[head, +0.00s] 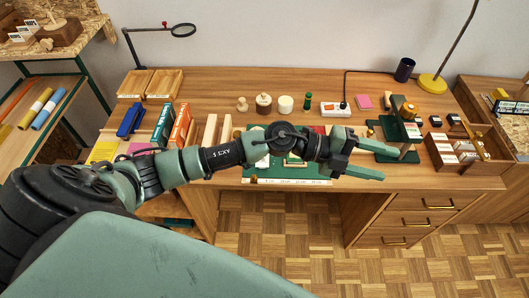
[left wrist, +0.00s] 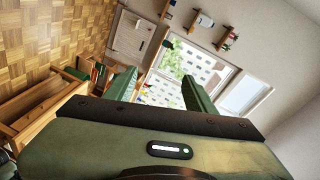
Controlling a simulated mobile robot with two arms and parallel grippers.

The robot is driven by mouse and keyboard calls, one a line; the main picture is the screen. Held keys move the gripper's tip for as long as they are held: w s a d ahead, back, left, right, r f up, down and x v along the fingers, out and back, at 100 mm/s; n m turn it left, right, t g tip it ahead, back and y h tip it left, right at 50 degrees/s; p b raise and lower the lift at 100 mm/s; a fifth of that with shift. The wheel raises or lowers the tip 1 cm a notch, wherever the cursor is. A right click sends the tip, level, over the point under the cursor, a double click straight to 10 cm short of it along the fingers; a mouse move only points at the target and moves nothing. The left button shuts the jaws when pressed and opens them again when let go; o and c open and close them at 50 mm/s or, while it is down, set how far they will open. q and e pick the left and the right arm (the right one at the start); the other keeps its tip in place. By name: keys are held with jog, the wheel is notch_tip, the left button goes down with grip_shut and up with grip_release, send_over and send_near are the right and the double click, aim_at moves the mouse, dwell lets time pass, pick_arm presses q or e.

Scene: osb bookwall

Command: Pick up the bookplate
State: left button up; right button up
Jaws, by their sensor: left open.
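My left gripper (head: 388,164) is open and empty, reaching right above the desk's front edge, just in front of a green stand (head: 411,132). Its two green fingers also stand apart in the left wrist view (left wrist: 157,82), with nothing between them. I cannot tell for sure which thing is the bookplate. Small pale and reddish cards (head: 465,150) lie in a wooden tray (head: 486,157) to the right of the gripper. A green mat (head: 262,171) lies partly hidden under my left arm. My right gripper is not in view.
Drawers (head: 410,219) are below right. The left wrist view shows a window (left wrist: 190,65) and room furniture.

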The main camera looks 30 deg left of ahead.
pick_arm(q)
jog(key=a+f+m+g+y, duration=0.35)
jog(key=a+f+y, duration=0.25)
jog(key=a+f, duration=0.3)
jog(key=a+f+n+g+y, duration=0.25)
jog(key=a+y, duration=0.65)
jog(key=a, duration=1.4)
jog(key=f+b, duration=0.2)
jog(key=f, duration=0.1)
jog(key=f+b, duration=0.2)
jog(key=f, duration=0.1)
jog(key=f+b, duration=0.3)
jog(key=shift+w+d+f, duration=0.15)
jog(key=shift+w+f, duration=0.2)
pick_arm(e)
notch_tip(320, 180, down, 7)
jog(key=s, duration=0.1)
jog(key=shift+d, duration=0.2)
